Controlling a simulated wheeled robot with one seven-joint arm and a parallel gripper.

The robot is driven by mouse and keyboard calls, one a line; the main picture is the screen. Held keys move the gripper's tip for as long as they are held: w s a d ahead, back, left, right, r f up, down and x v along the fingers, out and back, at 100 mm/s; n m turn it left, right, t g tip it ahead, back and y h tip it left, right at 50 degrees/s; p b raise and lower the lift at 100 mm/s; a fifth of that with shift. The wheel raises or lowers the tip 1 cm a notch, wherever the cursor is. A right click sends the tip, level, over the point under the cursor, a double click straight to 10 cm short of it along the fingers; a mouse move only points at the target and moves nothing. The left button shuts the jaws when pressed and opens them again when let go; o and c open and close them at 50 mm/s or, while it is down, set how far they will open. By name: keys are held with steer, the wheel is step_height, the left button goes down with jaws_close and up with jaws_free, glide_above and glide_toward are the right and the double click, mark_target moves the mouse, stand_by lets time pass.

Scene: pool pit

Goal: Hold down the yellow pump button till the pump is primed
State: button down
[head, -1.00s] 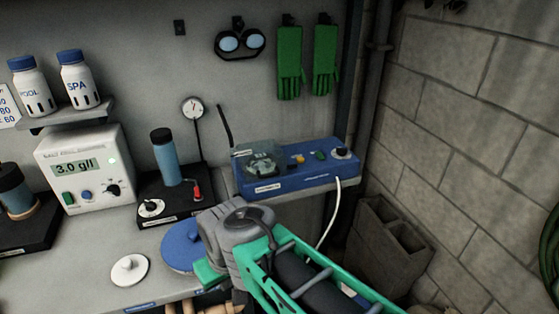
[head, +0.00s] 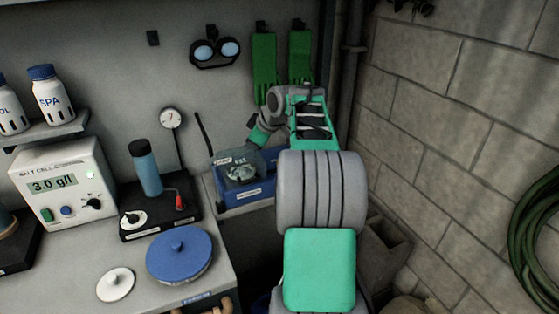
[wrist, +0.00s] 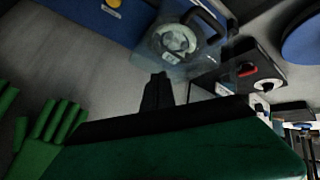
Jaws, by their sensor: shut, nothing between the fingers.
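The blue pump unit (head: 243,197) stands at the right end of the bench, with a clear-covered pump housing (head: 240,172) on its left part. My arm hides its right part in the head view. The wrist view shows the blue panel (wrist: 128,22) at the top, with a small yellow button (wrist: 112,3) cut by the top edge and the clear housing (wrist: 178,40) to its right. My gripper (wrist: 158,78) is shut and empty. In the picture its dark fingertips lie below the housing and the button, apart from the button.
Green gloves (head: 264,65) hang on the back wall near my wrist; they also show in the wrist view (wrist: 40,140). Goggles (head: 215,50) hang to their left. A test stand with a blue cylinder (head: 145,168) and a blue round lid (head: 180,254) are on the bench.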

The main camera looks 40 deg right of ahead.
steer(key=d+n+t, duration=0.1)
steer(key=d, duration=1)
steer(key=shift+s+d+r+n+h, duration=0.15)
steer(key=shift+s+d+n+h, duration=0.15)
steer(key=shift+s, duration=0.1)
step_height(320, 180, down, 9)
steer(key=b, duration=0.6)
steer(key=shift+r, duration=0.1)
stand_by(0.8)
steer(key=shift+f+b, duration=0.45)
